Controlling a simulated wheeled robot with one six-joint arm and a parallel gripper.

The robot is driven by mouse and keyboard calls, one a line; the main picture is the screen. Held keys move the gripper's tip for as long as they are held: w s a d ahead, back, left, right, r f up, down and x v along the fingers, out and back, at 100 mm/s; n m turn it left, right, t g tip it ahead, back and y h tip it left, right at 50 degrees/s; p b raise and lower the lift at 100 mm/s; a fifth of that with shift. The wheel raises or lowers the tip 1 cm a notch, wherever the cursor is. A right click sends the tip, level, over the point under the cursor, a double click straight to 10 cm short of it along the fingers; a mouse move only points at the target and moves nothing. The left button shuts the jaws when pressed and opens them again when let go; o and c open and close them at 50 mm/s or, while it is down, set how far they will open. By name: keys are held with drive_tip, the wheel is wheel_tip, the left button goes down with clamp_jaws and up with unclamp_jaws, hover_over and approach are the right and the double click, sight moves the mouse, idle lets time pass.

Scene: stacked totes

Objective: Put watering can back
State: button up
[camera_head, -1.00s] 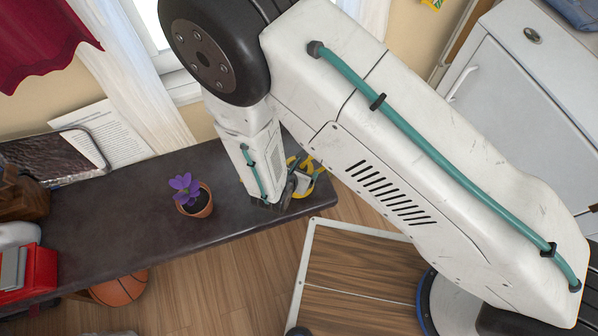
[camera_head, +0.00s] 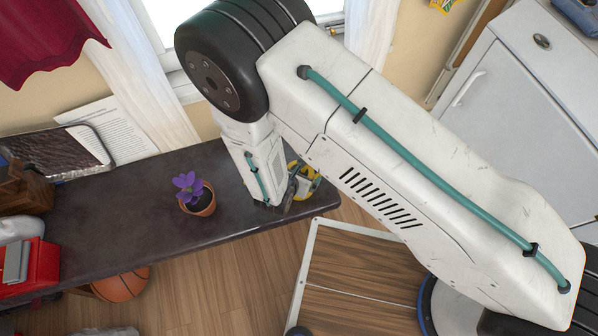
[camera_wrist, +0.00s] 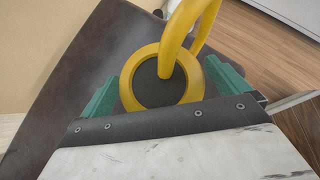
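The yellow watering can (camera_head: 307,172) is at the right end of the dark table, partly hidden behind my arm in the head view. In the wrist view, the can's round yellow rim (camera_wrist: 127,78) and curved handle show from above, with a dark opening inside. My gripper (camera_wrist: 165,90) is at the can, with one green finger on each side of the rim. The fingers look close to the can, but I cannot tell whether they press on it. The can's base is hidden, so I cannot tell whether it rests on the table.
The dark table (camera_head: 110,215) bears a potted purple flower (camera_head: 196,198) left of my gripper. A red object (camera_head: 38,262) and a metallic tray (camera_head: 62,152) are farther left. A basketball (camera_head: 122,284) lies below the table. A white cabinet (camera_head: 510,95) stands at right.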

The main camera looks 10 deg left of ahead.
drive_tip(key=v, duration=1.2)
drive_tip(key=shift+r, duration=0.1)
